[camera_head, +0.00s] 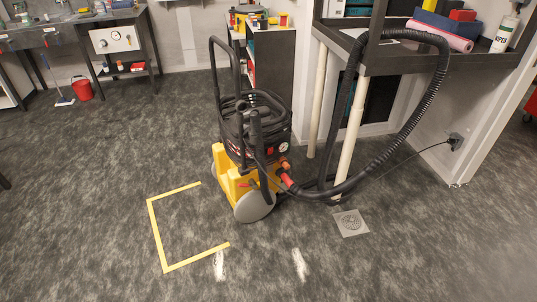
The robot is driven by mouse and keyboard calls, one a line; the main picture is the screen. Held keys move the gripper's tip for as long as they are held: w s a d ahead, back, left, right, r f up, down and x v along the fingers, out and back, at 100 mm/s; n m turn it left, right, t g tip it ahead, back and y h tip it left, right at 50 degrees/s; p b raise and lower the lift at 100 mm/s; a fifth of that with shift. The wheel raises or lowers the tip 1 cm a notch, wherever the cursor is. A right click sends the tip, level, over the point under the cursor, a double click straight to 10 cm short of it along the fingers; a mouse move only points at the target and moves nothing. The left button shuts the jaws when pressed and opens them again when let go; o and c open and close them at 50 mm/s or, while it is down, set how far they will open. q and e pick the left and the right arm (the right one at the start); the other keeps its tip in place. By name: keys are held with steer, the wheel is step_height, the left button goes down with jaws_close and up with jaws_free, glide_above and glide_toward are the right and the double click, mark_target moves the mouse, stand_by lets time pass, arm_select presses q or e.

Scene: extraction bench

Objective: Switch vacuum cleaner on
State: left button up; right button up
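The vacuum cleaner (238,180) stands upright on the floor at the middle of the head view. It has a yellow base with grey wheels, a black top and a tall black push handle. A small red-orange part (270,151) and a round dial (283,146) show on its front; I cannot tell the switch position. A black ribbed hose (432,95) runs from an orange-red fitting and loops up over the shelf at right. Its cable reaches a wall socket (455,142). Neither of my grippers is in view.
A yellow tape corner (154,232) marks the floor left of the vacuum. A drain plate (350,222) and white marks lie in front. A shelf unit with pale posts (350,125) stands close on the right. A red bucket (82,90) stands far left.

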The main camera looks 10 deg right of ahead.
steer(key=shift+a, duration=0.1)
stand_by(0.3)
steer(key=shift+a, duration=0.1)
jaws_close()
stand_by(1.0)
